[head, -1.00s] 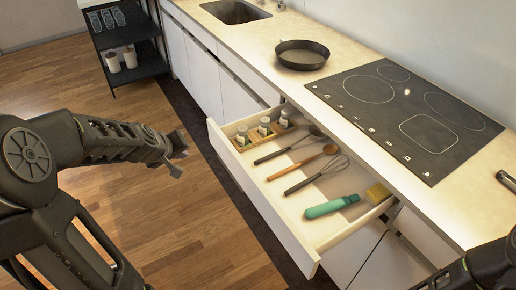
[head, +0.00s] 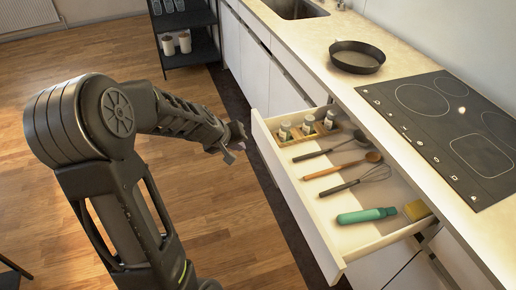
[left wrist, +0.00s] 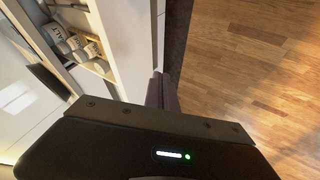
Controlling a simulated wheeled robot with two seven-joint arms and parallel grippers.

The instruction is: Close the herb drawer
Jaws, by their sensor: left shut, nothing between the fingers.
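The herb drawer (head: 296,206) is pulled out from the white cabinet below the counter. It holds several spice jars (head: 308,124) in a wooden rack, a ladle, a wooden spoon, a whisk (head: 372,174), a green bottle (head: 366,215) and a yellow sponge (head: 416,210). My left gripper (head: 233,150) is shut and empty, in front of the drawer's far end and a little left of its front panel. In the left wrist view the shut fingers (left wrist: 162,92) point at or along the white drawer front (left wrist: 132,50); contact cannot be told. My right gripper is not in view.
A black pan (head: 357,57) and a black cooktop (head: 450,130) are on the counter (head: 310,45), with a sink (head: 297,8) at the far end. A black shelf (head: 188,45) with canisters stands at the back.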

